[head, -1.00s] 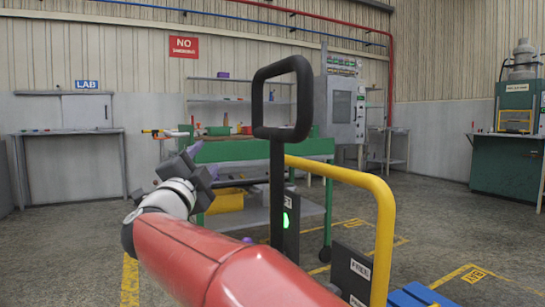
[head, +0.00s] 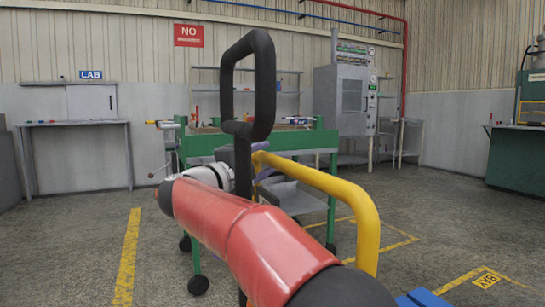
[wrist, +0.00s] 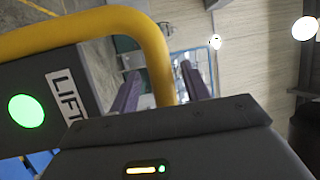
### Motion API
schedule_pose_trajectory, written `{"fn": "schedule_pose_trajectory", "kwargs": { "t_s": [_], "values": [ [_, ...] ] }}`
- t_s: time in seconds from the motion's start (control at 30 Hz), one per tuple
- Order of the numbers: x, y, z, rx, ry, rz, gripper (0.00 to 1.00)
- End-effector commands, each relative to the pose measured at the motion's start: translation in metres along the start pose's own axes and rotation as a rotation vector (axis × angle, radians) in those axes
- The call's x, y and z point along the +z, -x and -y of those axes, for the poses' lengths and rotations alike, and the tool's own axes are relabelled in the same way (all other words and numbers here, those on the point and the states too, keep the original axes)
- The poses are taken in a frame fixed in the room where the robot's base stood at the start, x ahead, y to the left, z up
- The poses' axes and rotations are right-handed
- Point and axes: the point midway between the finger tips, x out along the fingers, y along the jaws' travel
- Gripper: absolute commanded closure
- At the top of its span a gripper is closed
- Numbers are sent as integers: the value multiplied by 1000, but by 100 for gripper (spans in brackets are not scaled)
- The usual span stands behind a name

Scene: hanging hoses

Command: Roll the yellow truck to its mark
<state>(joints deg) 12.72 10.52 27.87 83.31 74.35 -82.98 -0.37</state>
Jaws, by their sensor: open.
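The truck's yellow bent bar (head: 345,200) rises in front of me at right of centre in the head view. In the wrist view the yellow bar (wrist: 95,28) arches across the upper left and comes down by my gripper. A grey box with a LIFT label and a green light (wrist: 27,111) sits under it. My gripper (wrist: 160,88) is open, its two purple fingers on either side of the bar's descending end in the picture; I cannot tell whether they touch it. In the head view my red arm hides the truck's lower part. A yellow floor mark (head: 487,281) with lettering lies at lower right.
Behind is a green workbench (head: 320,140) on wheels. A grey side table (head: 75,124) stands left. A blue piece (head: 424,298) shows at the bottom right. Floor at right is open.

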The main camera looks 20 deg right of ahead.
Motion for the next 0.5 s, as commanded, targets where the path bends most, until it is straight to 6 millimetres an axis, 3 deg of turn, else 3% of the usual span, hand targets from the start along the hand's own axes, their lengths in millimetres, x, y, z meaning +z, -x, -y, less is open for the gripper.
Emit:
{"fn": "schedule_pose_trajectory", "kwargs": {
  "t_s": [0.2, 0.5],
  "values": [
    [0, -26, 1, -1, -1, 0, 53],
    [0, -32, 0, -2, -1, 1, 53]
  ]
}}
